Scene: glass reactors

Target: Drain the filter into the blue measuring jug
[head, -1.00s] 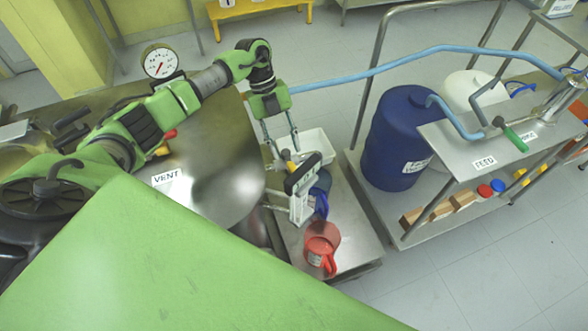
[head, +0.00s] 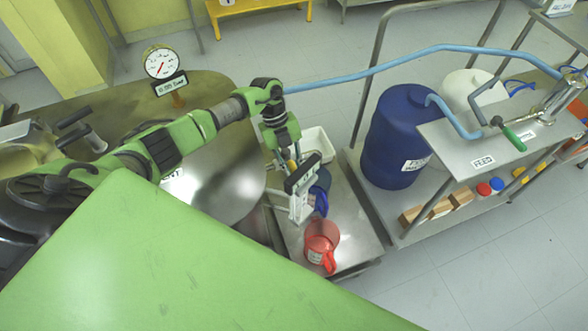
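The blue measuring jug (head: 321,199) stands on the low steel platform, largely hidden behind the drain fitting with its black sign and pale body (head: 300,205). A yellow handle (head: 292,165) shows at the top of this fitting. My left gripper (head: 288,160) points down at the yellow handle from above. Its fingertips are partly hidden by the sign, so I cannot tell whether they are closed on the handle. No liquid stream can be made out. My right gripper is not in view.
A red jug (head: 321,245) stands in front of the blue one on the platform (head: 357,246). A white tub (head: 318,142) is behind. The steel vessel lid (head: 215,195) lies left. A cart with a blue drum (head: 396,140) and hose (head: 400,65) stands right.

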